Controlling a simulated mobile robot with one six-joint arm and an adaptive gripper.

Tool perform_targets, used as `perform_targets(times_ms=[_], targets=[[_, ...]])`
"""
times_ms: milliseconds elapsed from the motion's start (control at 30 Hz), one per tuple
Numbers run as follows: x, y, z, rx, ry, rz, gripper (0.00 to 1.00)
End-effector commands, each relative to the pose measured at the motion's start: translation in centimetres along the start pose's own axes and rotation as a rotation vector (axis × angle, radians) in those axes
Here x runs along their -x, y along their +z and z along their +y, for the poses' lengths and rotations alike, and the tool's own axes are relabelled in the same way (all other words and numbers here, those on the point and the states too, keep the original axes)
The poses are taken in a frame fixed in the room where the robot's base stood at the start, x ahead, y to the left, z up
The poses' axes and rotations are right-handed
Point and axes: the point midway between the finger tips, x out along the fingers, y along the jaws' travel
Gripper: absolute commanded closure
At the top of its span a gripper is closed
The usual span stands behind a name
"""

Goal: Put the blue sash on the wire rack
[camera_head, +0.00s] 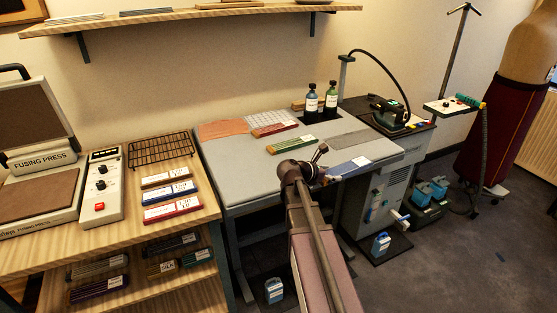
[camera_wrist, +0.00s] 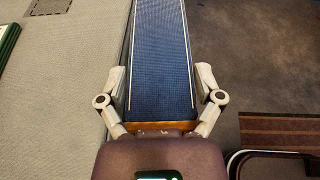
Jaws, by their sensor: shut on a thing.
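The blue sash is a long flat blue strip (camera_head: 345,168) with pale edge lines, and in the head view a white label lies on it. It is at the front right of the grey table. It also fills the middle of the wrist view (camera_wrist: 160,50). My gripper (camera_head: 320,172) is shut on it, with one finger at each long side in the wrist view (camera_wrist: 160,85). I cannot tell whether the sash touches the table. The black wire rack (camera_head: 160,149) lies empty on the wooden bench at the left, well away from my gripper.
Red (camera_head: 273,129) and green (camera_head: 290,144) strips lie on the grey table (camera_head: 240,180). Two bottles (camera_head: 311,102) stand at its back. Labelled strips (camera_head: 172,206) lie in front of the rack, and a control box (camera_head: 103,185) stands left of it. A shelf (camera_head: 190,18) hangs above.

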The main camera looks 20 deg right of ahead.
Motion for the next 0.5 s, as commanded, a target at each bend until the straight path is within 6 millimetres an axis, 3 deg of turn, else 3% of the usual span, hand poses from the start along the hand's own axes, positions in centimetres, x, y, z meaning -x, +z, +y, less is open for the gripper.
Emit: perform_targets(times_ms=[500], targets=[[2.3, 5.6, 0.0, 0.0, 0.0, 0.0, 0.65]])
